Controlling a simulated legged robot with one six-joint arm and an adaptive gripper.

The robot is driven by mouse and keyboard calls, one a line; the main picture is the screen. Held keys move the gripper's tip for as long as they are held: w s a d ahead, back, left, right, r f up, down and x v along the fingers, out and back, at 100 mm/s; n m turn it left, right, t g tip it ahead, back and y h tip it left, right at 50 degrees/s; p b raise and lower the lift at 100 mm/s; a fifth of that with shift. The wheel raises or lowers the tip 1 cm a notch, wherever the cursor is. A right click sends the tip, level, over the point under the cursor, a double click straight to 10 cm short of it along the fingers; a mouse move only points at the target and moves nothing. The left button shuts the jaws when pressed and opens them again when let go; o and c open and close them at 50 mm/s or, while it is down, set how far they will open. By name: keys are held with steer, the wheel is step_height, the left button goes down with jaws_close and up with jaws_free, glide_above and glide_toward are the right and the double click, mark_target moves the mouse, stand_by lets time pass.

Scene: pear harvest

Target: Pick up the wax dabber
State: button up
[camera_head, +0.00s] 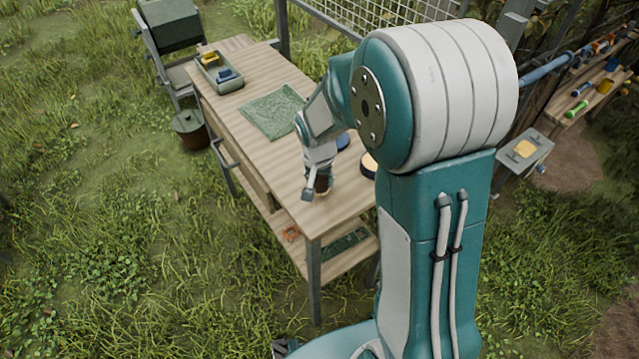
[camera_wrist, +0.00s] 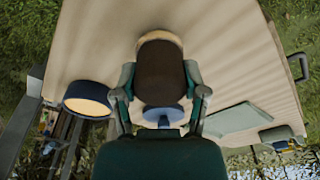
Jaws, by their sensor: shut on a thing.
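The wax dabber appears to be the dark brown, rounded piece with a pale tan end (camera_wrist: 161,72) in the middle of the wrist view. My gripper (camera_wrist: 163,97) has one finger on each side of it and is shut on it. In the head view my gripper (camera_head: 317,178) is low over the near end of the wooden table (camera_head: 262,155), with a bit of the brown dabber (camera_head: 324,184) showing beside it. I cannot tell whether the dabber touches the tabletop.
A blue round thing (camera_head: 343,141) and a dark-rimmed round dish with a cream top (camera_head: 369,162) are close by, partly behind my arm. A green cloth (camera_head: 272,111) lies mid-table. A tray (camera_head: 219,75) with yellow and blue things stands at the far end. A bucket (camera_head: 190,130) stands beside the table.

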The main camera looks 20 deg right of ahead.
steer(key=s+r, duration=1.1)
steer(key=s, duration=0.3)
steer(key=o, duration=0.7)
steer(key=c, duration=0.5)
